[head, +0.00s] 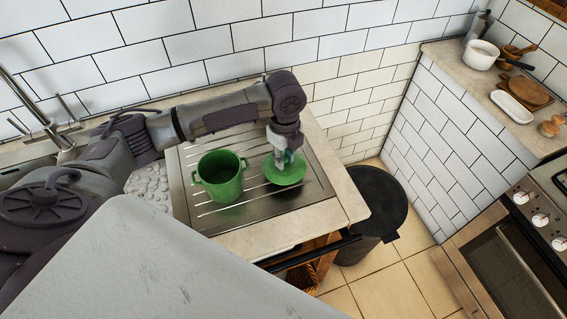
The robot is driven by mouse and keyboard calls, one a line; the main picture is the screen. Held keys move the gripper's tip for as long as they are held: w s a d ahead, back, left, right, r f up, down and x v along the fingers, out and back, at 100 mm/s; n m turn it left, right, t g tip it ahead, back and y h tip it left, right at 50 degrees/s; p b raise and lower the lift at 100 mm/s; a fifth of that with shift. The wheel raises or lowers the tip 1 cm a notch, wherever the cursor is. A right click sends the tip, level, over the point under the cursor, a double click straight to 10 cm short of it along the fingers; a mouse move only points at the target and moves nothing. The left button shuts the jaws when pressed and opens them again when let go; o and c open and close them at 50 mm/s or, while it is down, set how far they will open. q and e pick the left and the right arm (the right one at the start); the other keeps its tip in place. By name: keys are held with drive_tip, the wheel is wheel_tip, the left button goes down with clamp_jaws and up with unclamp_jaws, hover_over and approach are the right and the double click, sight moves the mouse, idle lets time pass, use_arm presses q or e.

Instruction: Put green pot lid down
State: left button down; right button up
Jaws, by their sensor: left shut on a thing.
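The green pot lid (290,173) is at the right part of the metal drainboard (318,189). My left gripper (284,157) is above the lid, pointing down, and is shut on it at the top. I cannot tell whether the lid touches the drainboard. The green pot (221,182) stands upright and open on the drainboard, just left of the lid, with a small gap between them. My right gripper is not in view.
A sink faucet (40,125) is at the left. A black bin (377,200) stands on the floor right of the counter. A shelf at the upper right holds a white pot (481,56) and boards (527,92). Bare drainboard lies in front of the lid.

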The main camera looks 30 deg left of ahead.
use_arm(q)
drive_tip(key=shift+a+f, duration=0.2)
wheel_tip(320, 180, down, 3)
drive_tip(key=shift+f+p, duration=0.15)
drive_tip(key=shift+p, duration=0.35)
drive_tip(key=shift+f, duration=0.2)
drive_tip(key=shift+w, duration=0.1)
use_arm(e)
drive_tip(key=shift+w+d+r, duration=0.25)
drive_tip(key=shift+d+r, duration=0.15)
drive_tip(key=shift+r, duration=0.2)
use_arm(q)
drive_tip(key=shift+f, duration=0.2)
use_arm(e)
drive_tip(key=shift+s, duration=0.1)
use_arm(q)
drive_tip(key=c, duration=1.1)
unclamp_jaws()
drive_tip(key=shift+o, duration=0.4)
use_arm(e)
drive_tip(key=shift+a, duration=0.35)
use_arm(q)
drive_tip(key=shift+r, duration=0.1)
